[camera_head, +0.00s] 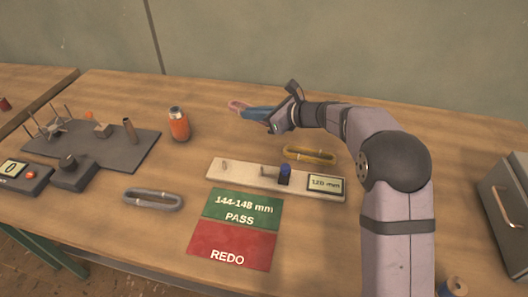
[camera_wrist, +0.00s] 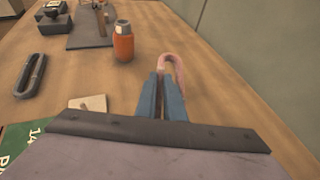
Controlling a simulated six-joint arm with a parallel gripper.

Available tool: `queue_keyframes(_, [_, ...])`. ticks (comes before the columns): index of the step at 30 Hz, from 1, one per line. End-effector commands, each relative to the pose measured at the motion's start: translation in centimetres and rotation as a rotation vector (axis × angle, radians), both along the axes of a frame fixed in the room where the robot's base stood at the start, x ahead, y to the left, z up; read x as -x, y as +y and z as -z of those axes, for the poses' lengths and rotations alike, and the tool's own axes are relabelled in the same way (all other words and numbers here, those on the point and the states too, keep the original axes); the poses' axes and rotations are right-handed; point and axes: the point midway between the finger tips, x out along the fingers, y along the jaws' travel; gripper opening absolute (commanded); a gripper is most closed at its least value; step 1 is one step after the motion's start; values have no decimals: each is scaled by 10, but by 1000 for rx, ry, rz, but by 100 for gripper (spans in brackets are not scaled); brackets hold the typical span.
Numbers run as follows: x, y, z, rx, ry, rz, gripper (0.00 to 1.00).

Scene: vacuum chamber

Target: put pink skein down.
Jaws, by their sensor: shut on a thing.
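The pink skein (camera_head: 237,106) is a small loop that sticks out past my fingertips in the head view. It also shows in the wrist view as a pink loop (camera_wrist: 172,66) beyond the two blue fingers. My gripper (camera_head: 256,113) is shut on the skein, over the back middle of the wooden table. Most of the skein is hidden between and behind the fingers. I cannot tell whether it touches the table. A grey skein (camera_head: 153,200) lies at the front left, and a yellow skein (camera_head: 310,155) lies behind the gauge board.
An orange bottle (camera_head: 179,125) stands left of my gripper. A gauge board (camera_head: 235,175) with a display lies in front, beside the green and red PASS/REDO card (camera_head: 235,228). A dark plate (camera_head: 140,150) with a winder stands at the left. A metal box (camera_head: 505,210) is at the right.

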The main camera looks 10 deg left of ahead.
Motion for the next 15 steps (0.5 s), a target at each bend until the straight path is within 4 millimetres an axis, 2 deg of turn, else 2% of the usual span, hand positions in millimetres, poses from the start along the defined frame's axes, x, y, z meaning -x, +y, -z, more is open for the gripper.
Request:
queue_keyframes(9, [1, 0, 45, 1, 6, -1, 0])
queue_keyframes(15, [0, 0, 60, -1, 2, -1, 0])
